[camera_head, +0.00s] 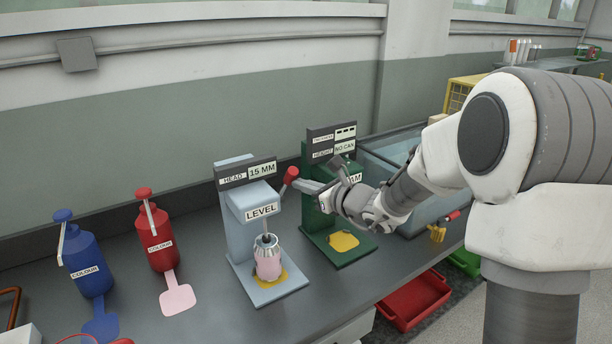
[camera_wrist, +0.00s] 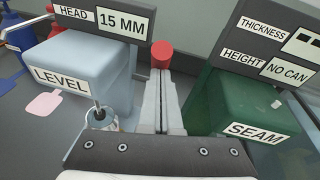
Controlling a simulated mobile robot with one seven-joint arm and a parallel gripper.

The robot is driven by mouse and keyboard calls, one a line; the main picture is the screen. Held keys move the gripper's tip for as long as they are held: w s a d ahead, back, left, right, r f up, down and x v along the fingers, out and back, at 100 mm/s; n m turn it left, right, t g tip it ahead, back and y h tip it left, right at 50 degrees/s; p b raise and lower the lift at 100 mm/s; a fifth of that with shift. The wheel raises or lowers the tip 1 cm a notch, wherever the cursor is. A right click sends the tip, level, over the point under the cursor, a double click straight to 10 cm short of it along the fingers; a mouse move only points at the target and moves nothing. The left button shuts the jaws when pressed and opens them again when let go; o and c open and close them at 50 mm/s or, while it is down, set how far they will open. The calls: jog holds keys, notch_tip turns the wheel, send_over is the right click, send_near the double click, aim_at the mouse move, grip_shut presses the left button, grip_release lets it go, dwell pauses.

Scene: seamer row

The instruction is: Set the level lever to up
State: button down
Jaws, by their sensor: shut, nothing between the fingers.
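The level machine (camera_head: 232,215) is a pale blue-grey stand with a LEVEL label and a display reading HEAD 15 MM; it also shows in the wrist view (camera_wrist: 75,55). Its lever has a red knob (camera_head: 291,174) at the machine's right side, with a short stem running down to the left. The knob (camera_wrist: 162,54) shows right at my fingertips in the wrist view. My gripper (camera_head: 306,186) is shut and empty, its tips beside or touching the knob; I cannot tell which. A can with pink contents (camera_head: 268,264) stands under the level head.
The green seam machine (camera_head: 318,215) stands close on the right, its display reading NO CAN. Blue (camera_head: 88,265) and red (camera_head: 157,237) colour pumps stand at left. A red bin (camera_head: 415,300) is below the bench's right edge. Bare bench lies in front.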

jog(key=r+p, duration=0.1)
jog(key=p, duration=0.1)
jog(key=w+a+r+g+h+p, duration=0.1)
jog(key=p, duration=0.2)
jog(key=w+r+g+p, duration=0.1)
jog(key=p, duration=0.2)
jog(key=shift+a+r+h, duration=0.15)
jog(key=shift+a+h, duration=0.1)
jog(key=shift+h, duration=0.05)
jog(key=w+p, duration=0.1)
jog(key=p, duration=0.1)
jog(key=a+r+g+h+p, duration=0.1)
jog(key=p, duration=0.2)
jog(key=shift+w+a+g, duration=0.1)
jog(key=shift+w+g, duration=0.2)
jog(key=shift+w, duration=0.1)
jog(key=w+a+p, duration=0.2)
jog(key=w, duration=0.1)
jog(key=w+r+p, duration=0.1)
jog(key=shift+w+a, duration=0.15)
jog(key=shift+a, duration=0.25)
jog(key=shift+a+r, duration=0.1)
jog(key=shift+r, duration=0.1)
jog(key=shift+d, duration=0.2)
